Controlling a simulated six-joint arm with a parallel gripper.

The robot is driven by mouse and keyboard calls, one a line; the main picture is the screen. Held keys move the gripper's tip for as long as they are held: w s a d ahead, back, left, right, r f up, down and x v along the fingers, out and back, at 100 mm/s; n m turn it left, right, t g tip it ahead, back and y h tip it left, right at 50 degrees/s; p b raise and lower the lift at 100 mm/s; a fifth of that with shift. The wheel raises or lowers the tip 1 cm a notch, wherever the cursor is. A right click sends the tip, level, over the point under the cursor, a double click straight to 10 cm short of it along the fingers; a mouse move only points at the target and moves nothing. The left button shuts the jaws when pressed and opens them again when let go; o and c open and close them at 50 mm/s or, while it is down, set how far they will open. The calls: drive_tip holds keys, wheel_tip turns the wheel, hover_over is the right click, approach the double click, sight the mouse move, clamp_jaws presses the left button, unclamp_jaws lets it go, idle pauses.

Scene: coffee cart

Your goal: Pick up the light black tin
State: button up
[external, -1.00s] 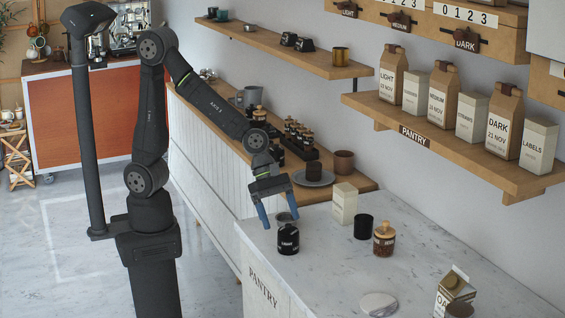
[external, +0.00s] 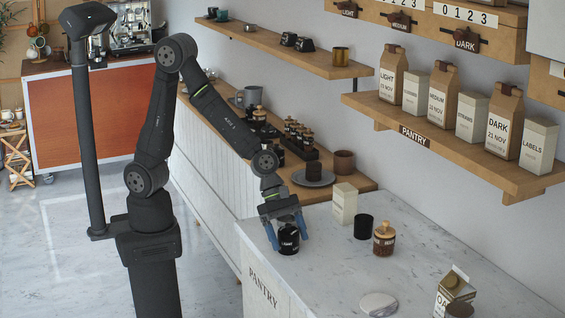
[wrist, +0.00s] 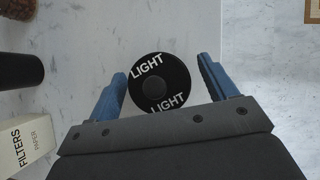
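The light black tin (external: 289,245) stands upright on the marble counter near its left edge. In the wrist view the tin (wrist: 157,84) shows its round black top with the word LIGHT printed twice. My gripper (external: 288,243) is pointed down over the tin, with its blue fingers on either side. In the wrist view the gripper (wrist: 162,88) is open, with a visible gap between each finger and the tin. The far side of the tin is hidden in the external view.
A white filters box (external: 344,203), a black cup (external: 363,227) and a jar with a wooden lid (external: 384,239) stand to the right of the tin. A round white disc (external: 378,304) and a carton (external: 454,292) are nearer the front. Marble between them is clear.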

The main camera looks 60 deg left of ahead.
drive_tip(key=c, duration=1.1)
drive_tip(key=shift+o, duration=0.2)
drive_tip(key=shift+r, duration=0.15)
